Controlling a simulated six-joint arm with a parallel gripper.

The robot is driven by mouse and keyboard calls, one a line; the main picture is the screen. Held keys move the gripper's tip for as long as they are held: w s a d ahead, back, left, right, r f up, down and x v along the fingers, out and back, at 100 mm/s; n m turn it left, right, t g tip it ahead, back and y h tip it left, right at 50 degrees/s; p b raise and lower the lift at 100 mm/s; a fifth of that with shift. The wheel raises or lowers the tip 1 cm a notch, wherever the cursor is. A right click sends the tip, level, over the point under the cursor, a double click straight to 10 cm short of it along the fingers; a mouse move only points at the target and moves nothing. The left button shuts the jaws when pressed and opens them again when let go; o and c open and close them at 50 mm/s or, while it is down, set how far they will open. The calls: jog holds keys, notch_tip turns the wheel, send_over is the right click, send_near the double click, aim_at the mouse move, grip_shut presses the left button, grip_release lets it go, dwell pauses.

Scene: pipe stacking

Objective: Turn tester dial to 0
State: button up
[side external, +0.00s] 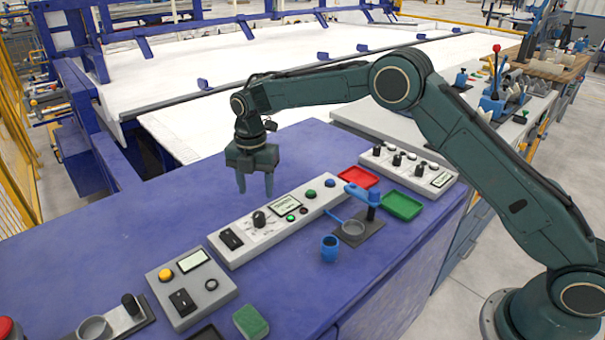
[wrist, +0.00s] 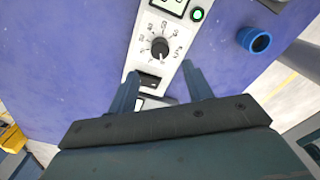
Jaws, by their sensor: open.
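The tester dial (side external: 259,219) is a black knob on the long grey panel (side external: 232,258) in the side external view. In the wrist view the dial (wrist: 159,48) stands in a ring of small marks that are too small to read, so I cannot tell its setting. My gripper (side external: 255,190) hangs above the panel with its fingers pointing down, apart from the dial. In the wrist view the fingertips of my gripper (wrist: 161,72) are apart with nothing between them, and the dial shows just beyond them.
A black rocker switch (side external: 231,239) sits left of the dial. A display (side external: 285,205) and coloured buttons sit to its right. A blue cup (side external: 329,248) stands in front. A grey box with a yellow button (side external: 166,275) is at left. Red (side external: 358,177) and green (side external: 402,206) trays lie right.

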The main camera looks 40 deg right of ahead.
notch_tip(320, 180, up, 5)
jog(key=shift+f, duration=0.15)
dwell(0.4)
jog(key=s+d+r+m+t, duration=0.2)
jog(key=s+d+r+m, duration=0.3)
jog(key=s+r, duration=0.45)
jog(key=s+d+r+m+t, duration=0.1)
jog(key=s+d+r+m, duration=0.3)
jog(key=s+r+m, duration=0.5)
jog(key=s+d+f+m+t, duration=0.1)
jog(key=s+m, duration=0.4)
jog(key=s, duration=0.6)
jog(key=s+d+f+m+t, duration=0.1)
jog(key=s+d+f+m, duration=0.2)
jog(key=s+m, duration=0.3)
jog(key=s+f, duration=0.1)
jog(key=s, duration=0.4)
jog(key=shift+s+t, duration=0.3)
jog(key=shift+s, duration=0.05)
